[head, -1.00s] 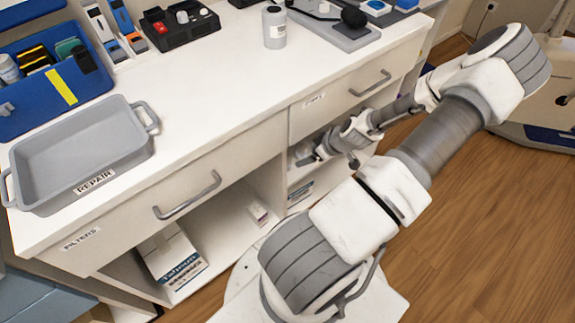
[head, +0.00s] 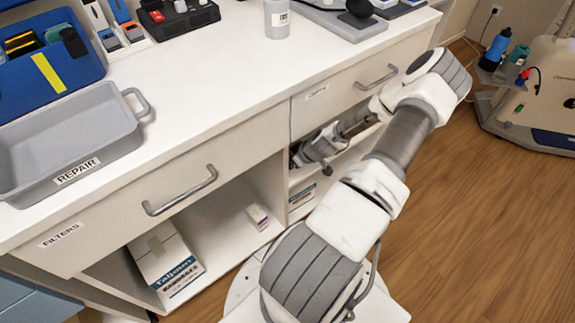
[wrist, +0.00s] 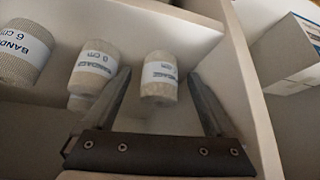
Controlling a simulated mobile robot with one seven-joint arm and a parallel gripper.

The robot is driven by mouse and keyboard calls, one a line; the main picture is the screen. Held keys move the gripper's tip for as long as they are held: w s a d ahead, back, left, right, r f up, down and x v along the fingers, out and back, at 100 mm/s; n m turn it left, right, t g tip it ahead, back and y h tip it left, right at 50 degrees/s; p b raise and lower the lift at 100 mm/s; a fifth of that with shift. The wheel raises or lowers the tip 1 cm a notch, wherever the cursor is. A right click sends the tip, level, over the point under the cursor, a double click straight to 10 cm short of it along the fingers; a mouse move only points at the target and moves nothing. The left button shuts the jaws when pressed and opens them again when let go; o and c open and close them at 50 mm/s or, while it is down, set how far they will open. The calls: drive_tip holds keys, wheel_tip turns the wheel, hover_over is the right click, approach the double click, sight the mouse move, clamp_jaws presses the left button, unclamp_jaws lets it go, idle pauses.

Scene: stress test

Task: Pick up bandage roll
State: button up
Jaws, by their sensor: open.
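Several bandage rolls show in the wrist view, in a white compartment. One cream bandage roll (wrist: 160,80) with a white label stands between the fingertips of my gripper (wrist: 160,76), a little beyond them. A second bandage roll (wrist: 93,72) is left of the left finger. A third, larger bandage roll (wrist: 22,48) is at the far left, its label reading 6 cm. My gripper is open, with nothing held between its fingers. In the head view my gripper's tips are hidden inside the opening below the right drawer.
The compartment's pale wall (wrist: 245,70) runs close to the right finger. Beyond it is a blue-and-white box (wrist: 290,55). In the head view, the right drawer (head: 345,85) is directly above my wrist. A carton (head: 165,262) and small box (head: 257,217) sit in the lower shelves.

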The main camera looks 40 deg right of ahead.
drive_tip(key=shift+w+f, duration=0.15)
drive_tip(key=shift+f, duration=0.1)
clamp_jaws()
idle(0.3)
drive_tip(key=shift+r, duration=0.15)
